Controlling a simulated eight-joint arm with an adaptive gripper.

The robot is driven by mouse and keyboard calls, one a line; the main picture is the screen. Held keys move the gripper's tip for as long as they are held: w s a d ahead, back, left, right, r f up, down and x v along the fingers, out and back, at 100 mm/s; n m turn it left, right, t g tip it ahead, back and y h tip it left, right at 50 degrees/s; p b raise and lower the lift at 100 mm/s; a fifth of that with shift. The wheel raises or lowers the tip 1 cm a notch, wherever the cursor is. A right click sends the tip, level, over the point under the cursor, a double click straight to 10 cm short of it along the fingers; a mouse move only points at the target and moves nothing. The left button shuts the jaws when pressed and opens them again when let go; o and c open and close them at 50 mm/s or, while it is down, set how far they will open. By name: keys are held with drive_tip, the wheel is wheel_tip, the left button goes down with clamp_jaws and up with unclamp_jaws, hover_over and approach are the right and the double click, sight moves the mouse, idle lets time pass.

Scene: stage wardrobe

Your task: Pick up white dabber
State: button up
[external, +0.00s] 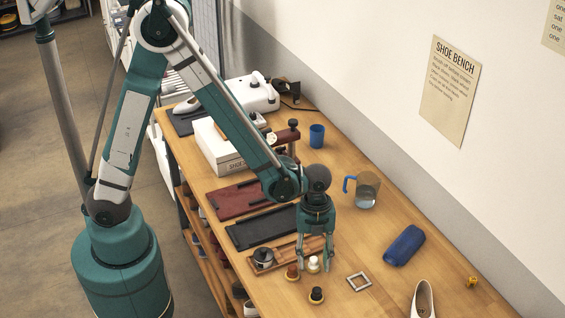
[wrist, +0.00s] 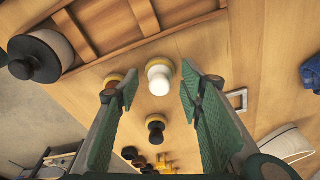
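The white dabber (wrist: 160,76) stands upright on the wooden bench, its round white knob on a yellowish base. In the wrist view it lies between and beyond the two green fingers of my gripper (wrist: 157,92). My gripper is open and nothing is held in it. In the external view my gripper (external: 315,268) points down over the dabber row, with the white dabber (external: 313,264) showing between its fingers. A brown dabber (external: 292,272) stands just left of it, by the left finger, and a black dabber (external: 317,295) stands nearer the camera.
A wooden tray (external: 279,260) with a dark-lidded tin (external: 263,258) lies close behind the dabbers. A square metal buckle (external: 359,281) lies to the right. A blue roll (external: 404,246), a glass jug (external: 367,190) and a white shoe (external: 423,299) stand farther right.

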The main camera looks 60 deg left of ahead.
sight(314, 258)
idle(0.4)
drive_tip(key=c, duration=0.8)
drive_tip(key=shift+r, duration=0.1)
drive_tip(key=shift+r+p, duration=0.5)
drive_tip(key=shift+r, duration=4.4)
